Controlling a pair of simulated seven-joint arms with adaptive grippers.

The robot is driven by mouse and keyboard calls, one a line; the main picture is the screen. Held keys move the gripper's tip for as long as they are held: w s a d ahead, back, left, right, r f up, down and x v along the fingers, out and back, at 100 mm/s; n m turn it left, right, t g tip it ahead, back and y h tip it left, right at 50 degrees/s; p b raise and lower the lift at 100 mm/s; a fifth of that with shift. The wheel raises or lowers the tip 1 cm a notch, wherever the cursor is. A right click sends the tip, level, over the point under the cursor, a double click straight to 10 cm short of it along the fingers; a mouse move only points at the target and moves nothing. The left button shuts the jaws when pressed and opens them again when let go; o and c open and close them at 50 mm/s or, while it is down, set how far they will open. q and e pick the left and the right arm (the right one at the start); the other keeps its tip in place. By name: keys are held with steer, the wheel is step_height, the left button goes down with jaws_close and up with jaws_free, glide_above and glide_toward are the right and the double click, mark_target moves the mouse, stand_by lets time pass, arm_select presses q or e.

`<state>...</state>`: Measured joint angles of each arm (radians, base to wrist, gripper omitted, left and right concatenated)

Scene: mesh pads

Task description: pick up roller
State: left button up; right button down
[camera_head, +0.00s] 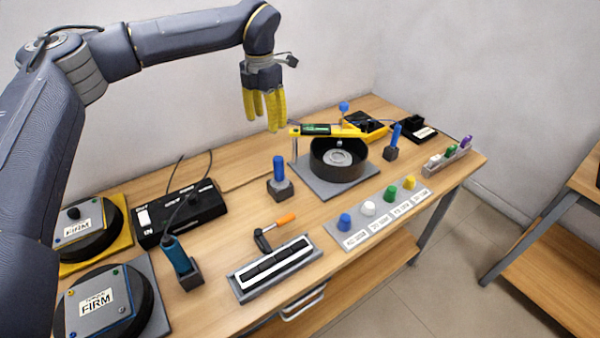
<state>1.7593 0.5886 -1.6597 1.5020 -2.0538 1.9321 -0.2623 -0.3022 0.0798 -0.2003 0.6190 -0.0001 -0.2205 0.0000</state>
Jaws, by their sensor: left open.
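The roller (265,236), with an orange handle and a black head, appears to be the tool lying on the wooden table behind a grey tray (275,267) with a black-and-white strip. My left gripper (263,116) has yellow fingers. It is open and empty, pointing down near the back of the table, well above and behind the roller. My right gripper is not in view.
A black round pot (337,163) on a grey plate stands behind and right of the roller, with a yellow arm across it. A blue-handled tool (279,178) stands in a block. A knob strip (378,218) lies at the front right. Two "FIRM" pads (97,302) sit left.

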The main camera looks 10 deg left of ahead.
mark_target(279, 169)
arm_select(q)
steer(key=f, duration=0.5)
steer(key=d+f, duration=0.1)
steer(key=f, duration=0.5)
steer(key=d+f, duration=0.1)
steer(key=f, duration=0.5)
steer(key=shift+d+f, duration=0.2)
steer(key=shift+d, duration=0.05)
steer(key=shift+o, duration=0.3)
jaws_close()
